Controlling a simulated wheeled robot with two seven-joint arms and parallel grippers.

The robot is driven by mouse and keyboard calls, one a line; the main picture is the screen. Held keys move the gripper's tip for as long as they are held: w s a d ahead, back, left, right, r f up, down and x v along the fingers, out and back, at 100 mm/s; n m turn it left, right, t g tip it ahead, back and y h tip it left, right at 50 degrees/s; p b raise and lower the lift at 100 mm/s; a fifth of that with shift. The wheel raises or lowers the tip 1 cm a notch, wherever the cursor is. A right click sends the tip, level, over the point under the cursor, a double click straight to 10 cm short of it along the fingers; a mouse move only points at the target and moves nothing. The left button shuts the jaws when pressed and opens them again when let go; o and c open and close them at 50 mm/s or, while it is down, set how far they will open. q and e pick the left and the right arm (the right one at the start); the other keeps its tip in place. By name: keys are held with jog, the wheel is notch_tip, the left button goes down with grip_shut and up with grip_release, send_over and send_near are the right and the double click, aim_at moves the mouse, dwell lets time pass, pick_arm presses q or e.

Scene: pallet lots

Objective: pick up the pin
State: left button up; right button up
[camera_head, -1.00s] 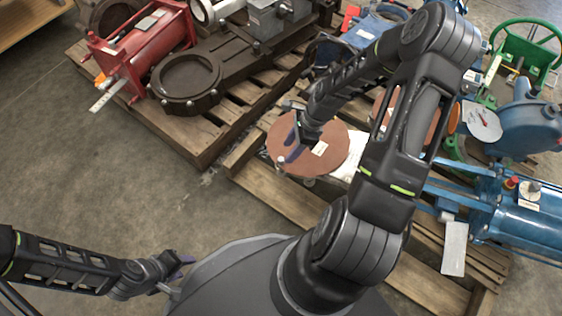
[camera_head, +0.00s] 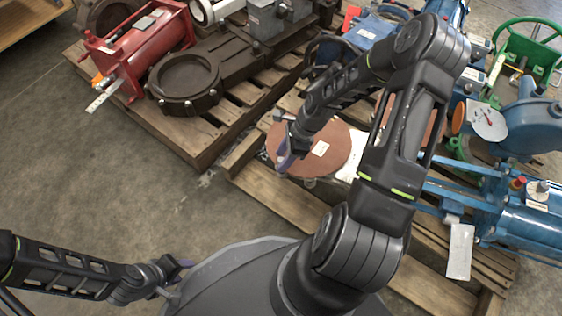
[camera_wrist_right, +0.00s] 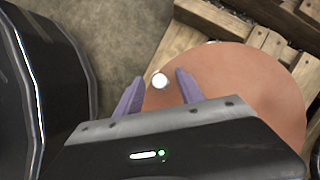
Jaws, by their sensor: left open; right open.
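A small round white end, which looks like the pin (camera_wrist_right: 160,81), shows between the fingertips of my right gripper (camera_wrist_right: 160,77) in the right wrist view. It appears over the edge of a reddish-brown disc (camera_wrist_right: 245,90); whether it stands on the disc or beside it I cannot tell. The fingers are open, with gaps on both sides of the white end. In the head view my right gripper (camera_head: 286,152) is at the left edge of the disc (camera_head: 325,150), and the pin is not clearly made out there. My left gripper (camera_head: 182,270) is open and empty at the lower left.
The disc lies on a wooden pallet (camera_head: 270,205). Another pallet (camera_head: 165,130) behind left bears a red cylinder unit (camera_head: 150,50) and a dark cast part (camera_head: 185,85). Blue machinery (camera_head: 510,220) and a green handwheel (camera_head: 530,45) stand at right. The floor at left is clear.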

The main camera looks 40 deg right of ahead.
jog(key=shift+c, duration=0.3)
grip_shut()
dwell(0.4)
